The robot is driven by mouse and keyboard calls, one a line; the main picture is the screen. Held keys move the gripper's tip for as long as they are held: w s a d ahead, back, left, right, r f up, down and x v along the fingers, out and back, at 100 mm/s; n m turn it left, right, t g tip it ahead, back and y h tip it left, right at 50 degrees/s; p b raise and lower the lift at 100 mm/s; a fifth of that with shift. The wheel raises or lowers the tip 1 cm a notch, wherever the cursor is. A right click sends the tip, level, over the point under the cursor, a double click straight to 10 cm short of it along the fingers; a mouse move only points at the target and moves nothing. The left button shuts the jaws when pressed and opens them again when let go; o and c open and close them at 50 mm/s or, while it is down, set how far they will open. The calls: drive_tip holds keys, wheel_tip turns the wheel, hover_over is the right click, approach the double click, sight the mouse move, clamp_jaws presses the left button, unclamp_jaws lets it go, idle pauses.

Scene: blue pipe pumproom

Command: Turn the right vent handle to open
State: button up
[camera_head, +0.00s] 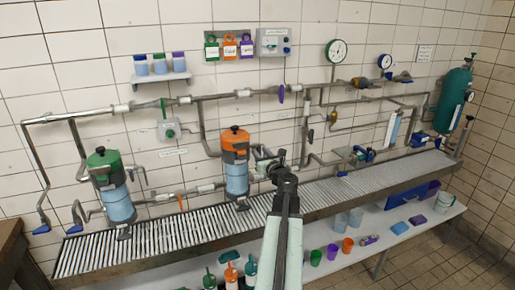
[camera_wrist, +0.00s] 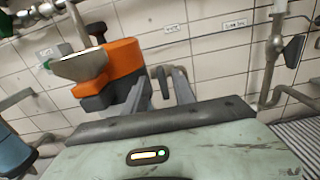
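The right filter has an orange head (camera_head: 235,143) with a dark knob (camera_head: 235,128) on top and a blue bowl (camera_head: 237,181). The orange head fills the left of the wrist view (camera_wrist: 122,60), tilted by the camera. A pale flat piece (camera_wrist: 78,66) shows in front of it; I cannot tell whether this is the vent handle. My gripper (camera_head: 280,157) is just right of the orange head in the head view. In the wrist view its two grey fingers (camera_wrist: 160,80) stand apart; a small grey part shows between them, and contact cannot be told.
Another filter with a green head (camera_head: 102,157) stands at the left. Pipes and valves run along the tiled wall, close around my gripper. A slatted metal grating (camera_head: 160,233) lies below, and a lower shelf holds bottles and cups. A wall shelf (camera_head: 160,78) holds jars.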

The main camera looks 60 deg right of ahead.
drive_tip(key=x, duration=0.5)
drive_tip(key=shift+d, duration=0.15)
drive_tip(key=shift+s, duration=0.15)
clamp_jaws()
drive_tip(key=shift+n, duration=0.3)
drive_tip(key=n, duration=1.7)
drive_tip(key=shift+a+f, duration=0.25)
drive_tip(key=shift+a, duration=0.05)
drive_tip(key=shift+n, duration=0.4)
